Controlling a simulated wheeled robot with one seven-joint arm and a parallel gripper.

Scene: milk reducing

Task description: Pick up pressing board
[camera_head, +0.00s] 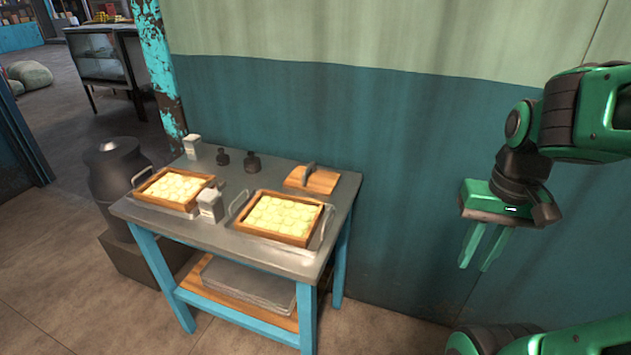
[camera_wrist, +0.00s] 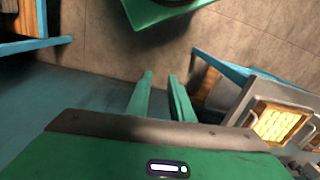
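The pressing board (camera_head: 312,179) is a flat wooden board with a dark upright handle. It lies on the back right corner of the table (camera_head: 262,173), near the wall. My gripper (camera_head: 480,266) hangs in the air to the right of the table, its two green fingers apart with nothing between them. In the wrist view my gripper (camera_wrist: 160,78) also shows its fingers apart and empty, over the floor. The wrist view shows the table (camera_wrist: 290,92) at the right edge; I cannot make out the pressing board there.
Two wooden trays, left (camera_head: 150,196) and right (camera_head: 270,240), hold pale round pieces on the table. A dark milk can (camera_head: 112,175) stands left. The wall (camera_head: 420,150) rises behind.

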